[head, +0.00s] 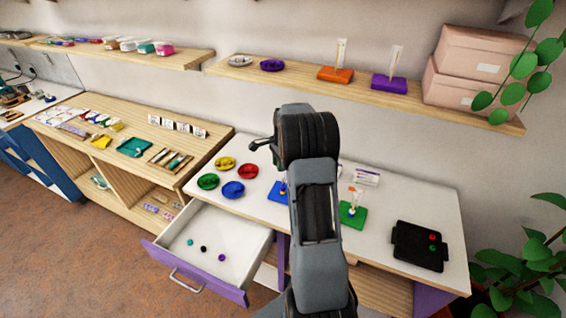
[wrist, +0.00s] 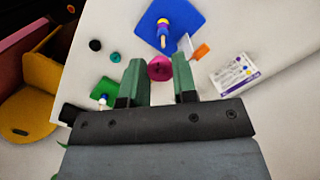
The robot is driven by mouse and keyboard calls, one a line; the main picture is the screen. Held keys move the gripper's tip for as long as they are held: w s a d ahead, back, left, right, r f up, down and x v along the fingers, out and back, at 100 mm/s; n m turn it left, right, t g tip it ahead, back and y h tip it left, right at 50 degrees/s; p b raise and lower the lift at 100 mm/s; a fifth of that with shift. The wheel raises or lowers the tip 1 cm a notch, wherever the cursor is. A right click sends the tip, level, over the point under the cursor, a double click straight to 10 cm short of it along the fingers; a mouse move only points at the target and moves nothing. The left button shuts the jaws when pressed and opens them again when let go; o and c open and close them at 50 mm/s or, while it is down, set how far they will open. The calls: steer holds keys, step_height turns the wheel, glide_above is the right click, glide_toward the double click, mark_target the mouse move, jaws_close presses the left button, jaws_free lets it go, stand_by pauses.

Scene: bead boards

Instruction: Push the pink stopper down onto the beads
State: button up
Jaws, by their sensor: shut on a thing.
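In the wrist view, the pink stopper (wrist: 159,68) is a round magenta piece between the tips of my gripper (wrist: 160,75), whose two green fingers are shut on it. Beyond it is a blue board (wrist: 184,18) with an upright peg (wrist: 163,34) carrying a yellow bead and others too small to tell. The stopper appears apart from this peg. A green board (wrist: 110,86) with its own peg lies at the lower left. In the head view, the blue board (head: 277,197) is partly behind my arm, and the green board (head: 358,222) stands to its right. My gripper is hidden there.
A white card (wrist: 235,72) and a small orange piece (wrist: 202,51) lie near the blue board. In the head view, several coloured bowls (head: 233,190) stand left of the boards, above an open drawer (head: 244,272). A black tray (head: 418,258) is at the right.

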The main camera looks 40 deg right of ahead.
steer(key=shift+s+d+r+m, duration=0.1)
steer(key=shift+d+r+m, duration=0.15)
steer(key=shift+d+m, duration=0.35)
steer(key=shift+f, duration=0.1)
steer(key=shift+f+b, duration=1.8)
steer(key=shift+f, duration=0.5)
steer(key=shift+a+f+b, duration=0.1)
steer(key=shift+f+b, duration=0.6)
steer(key=shift+f, duration=0.6)
steer(key=shift+f+b, duration=0.45)
steer(key=shift+f, duration=0.3)
steer(key=o, duration=1)
steer(key=shift+c, duration=0.2)
